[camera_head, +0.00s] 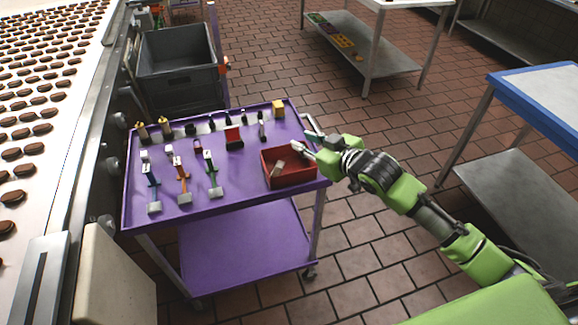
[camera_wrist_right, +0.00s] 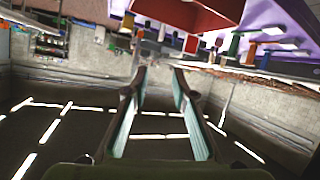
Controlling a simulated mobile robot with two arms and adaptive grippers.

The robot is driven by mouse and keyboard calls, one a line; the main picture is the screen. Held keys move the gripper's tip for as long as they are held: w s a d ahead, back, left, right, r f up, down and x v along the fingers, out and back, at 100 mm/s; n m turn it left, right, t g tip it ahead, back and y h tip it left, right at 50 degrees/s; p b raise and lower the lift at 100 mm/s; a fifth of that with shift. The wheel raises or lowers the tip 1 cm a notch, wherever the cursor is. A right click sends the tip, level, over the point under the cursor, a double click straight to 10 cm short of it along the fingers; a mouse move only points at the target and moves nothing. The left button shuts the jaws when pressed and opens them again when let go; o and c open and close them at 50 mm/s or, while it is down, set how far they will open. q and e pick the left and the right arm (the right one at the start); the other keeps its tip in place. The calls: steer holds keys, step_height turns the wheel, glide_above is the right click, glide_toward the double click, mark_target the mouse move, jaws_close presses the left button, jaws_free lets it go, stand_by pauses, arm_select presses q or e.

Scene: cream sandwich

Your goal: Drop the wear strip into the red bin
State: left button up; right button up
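The red bin (camera_head: 290,181) is an open box at the right front corner of the purple cart. A pale strip-like piece (camera_head: 277,169), which looks like the wear strip, lies tilted inside it. My right gripper (camera_head: 307,141) is beside the bin's back right corner, slightly above the rim. In the right wrist view the gripper (camera_wrist_right: 159,72) has its two fingers apart with nothing between them. The red bin's side (camera_wrist_right: 190,12) shows beyond the fingertips at the top. My left gripper is not in view.
The purple cart top (camera_head: 240,192) holds several tools and small parts left of and behind the bin. A grey crate (camera_head: 178,62) stands behind the cart. A conveyor (camera_head: 60,85) runs along the left. A blue-edged table (camera_head: 540,95) stands right; tiled floor between is clear.

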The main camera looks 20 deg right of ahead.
steer(key=v, duration=0.7)
steer(key=d+f+m+g+h, duration=0.15)
steer(key=d+f, duration=0.25)
steer(key=f, duration=0.6)
steer(key=d+f+m+g+h, duration=0.15)
steer(key=d+f, duration=0.25)
steer(key=f, duration=0.7)
steer(key=s+d+f+g+h, duration=0.1)
steer(key=s+f, duration=0.4)
steer(key=f, duration=0.3)
steer(key=s+d+f+g, duration=0.1)
steer(key=s+d+f, duration=0.1)
steer(key=s+f, duration=0.45)
steer(key=s+a+f+g, duration=0.2)
steer(key=s+f, duration=0.7)
steer(key=s+a+f+g, duration=0.2)
steer(key=s+f, duration=0.6)
steer(key=f, duration=0.1)
steer(key=s+a+f+g, duration=0.1)
steer(key=s+a+f, duration=0.2)
steer(key=s, duration=0.7)
steer(key=s+a+f+g, duration=0.2)
steer(key=s+a+f, duration=0.1)
steer(key=s, duration=0.7)
steer(key=shift+s+a+f, duration=0.2)
steer(key=shift+a+f, duration=0.2)
steer(key=shift+f, duration=0.05)
